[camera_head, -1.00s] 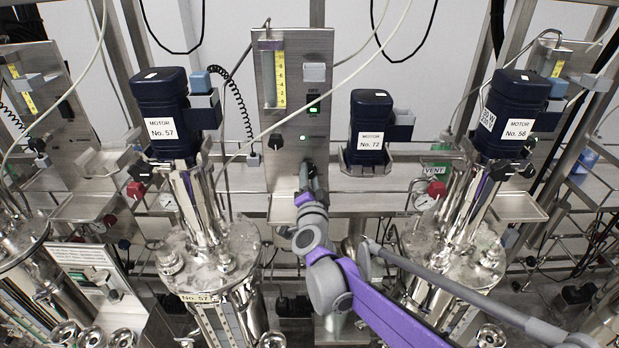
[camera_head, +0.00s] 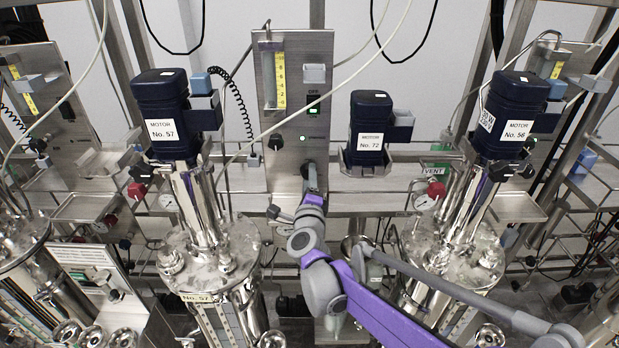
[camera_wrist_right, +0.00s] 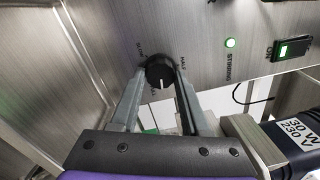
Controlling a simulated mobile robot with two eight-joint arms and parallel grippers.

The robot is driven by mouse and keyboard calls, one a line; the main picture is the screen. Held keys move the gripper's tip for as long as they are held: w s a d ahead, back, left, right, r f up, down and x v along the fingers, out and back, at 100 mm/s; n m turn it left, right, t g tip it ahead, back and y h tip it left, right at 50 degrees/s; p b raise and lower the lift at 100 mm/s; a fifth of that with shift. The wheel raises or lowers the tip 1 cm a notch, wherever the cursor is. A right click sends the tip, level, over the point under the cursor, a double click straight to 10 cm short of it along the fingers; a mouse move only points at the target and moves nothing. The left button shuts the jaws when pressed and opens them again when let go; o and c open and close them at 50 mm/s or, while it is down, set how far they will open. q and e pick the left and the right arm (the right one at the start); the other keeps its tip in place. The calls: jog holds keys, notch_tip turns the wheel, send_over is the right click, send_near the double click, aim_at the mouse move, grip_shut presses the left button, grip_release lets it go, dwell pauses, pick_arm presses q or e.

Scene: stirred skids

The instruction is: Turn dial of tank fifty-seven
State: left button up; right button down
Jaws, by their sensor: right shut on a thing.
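A steel control panel (camera_head: 300,60) stands to the right of motor No. 57 (camera_head: 162,132) and its tank (camera_head: 205,255). The black dial (camera_wrist_right: 160,72) with a white mark sits on the panel in the right wrist view, with small lettering around it. My right gripper (camera_wrist_right: 159,80) is shut on this dial, one finger on each side. In the head view my right gripper (camera_head: 309,178) is at the panel's lower right and hides the dial. My left gripper is not in view.
A green light (camera_wrist_right: 230,43) and a lit green switch (camera_wrist_right: 291,48) are beside the dial. Another black knob (camera_head: 276,142) is on the panel's left. Motor No. 72 (camera_head: 370,140) stands close right of the panel. A thin cable crosses in front of the panel.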

jog(key=shift+m+p, duration=0.3)
jog(key=shift+m, duration=2)
jog(key=shift+h, duration=0.3)
jog(key=shift+c, duration=1.9)
grip_release()
jog(key=shift+a, duration=0.1)
jog(key=s+b, duration=0.1)
jog(key=s, duration=0.9)
jog(key=shift+s+f, duration=0.3)
jog(key=shift+s, duration=0.1)
jog(key=shift+a, duration=0.1)
